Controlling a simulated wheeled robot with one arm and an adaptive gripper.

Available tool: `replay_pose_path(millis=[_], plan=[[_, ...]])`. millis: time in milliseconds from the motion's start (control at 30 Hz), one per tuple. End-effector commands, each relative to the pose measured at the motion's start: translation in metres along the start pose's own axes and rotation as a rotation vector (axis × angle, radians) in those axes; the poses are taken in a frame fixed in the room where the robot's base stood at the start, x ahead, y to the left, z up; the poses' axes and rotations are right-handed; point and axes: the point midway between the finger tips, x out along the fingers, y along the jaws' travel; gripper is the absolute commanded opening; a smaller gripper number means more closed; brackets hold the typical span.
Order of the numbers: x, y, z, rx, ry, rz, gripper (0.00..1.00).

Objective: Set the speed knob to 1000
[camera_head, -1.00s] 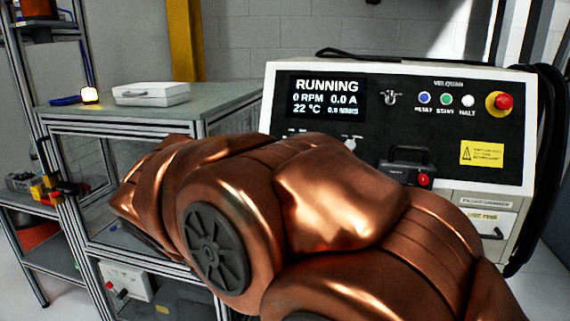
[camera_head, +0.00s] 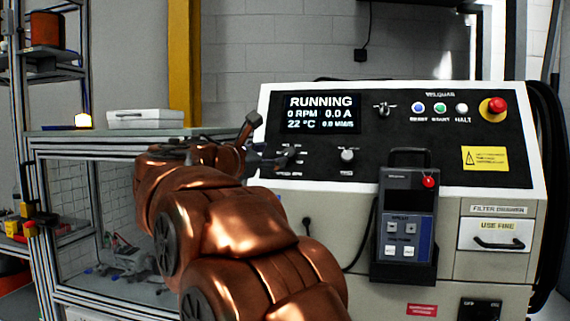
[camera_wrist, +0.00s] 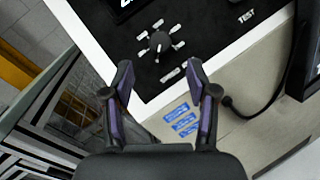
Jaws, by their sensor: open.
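The speed knob (camera_wrist: 159,42) is a round black dial with a pale pointer and small white labels around it, on the black panel. In the wrist view it lies just beyond and between my fingertips, apart from them. In the head view its area is partly hidden behind my gripper (camera_head: 262,145). My gripper (camera_wrist: 160,68) is open and empty, one finger on each side of the knob's line. The dial labels are too small to read. The display (camera_head: 321,114) reads RUNNING, 0 RPM, 0.0 A, 22 °C.
A handheld pendant (camera_head: 405,225) hangs on the cabinet's front with a cable. Coloured buttons (camera_head: 439,107) and a red emergency stop (camera_head: 497,105) are at upper right. A framed glass-sided bench (camera_head: 100,160) stands left.

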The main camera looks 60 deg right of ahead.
Motion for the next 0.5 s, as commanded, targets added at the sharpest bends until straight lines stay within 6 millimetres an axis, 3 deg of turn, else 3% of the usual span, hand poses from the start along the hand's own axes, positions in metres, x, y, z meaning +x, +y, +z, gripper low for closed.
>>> replay_pose_path(millis=[500], plan=[[0.065, 0.000, -0.001, 0.004, 0.003, 0.000, 0.58]])
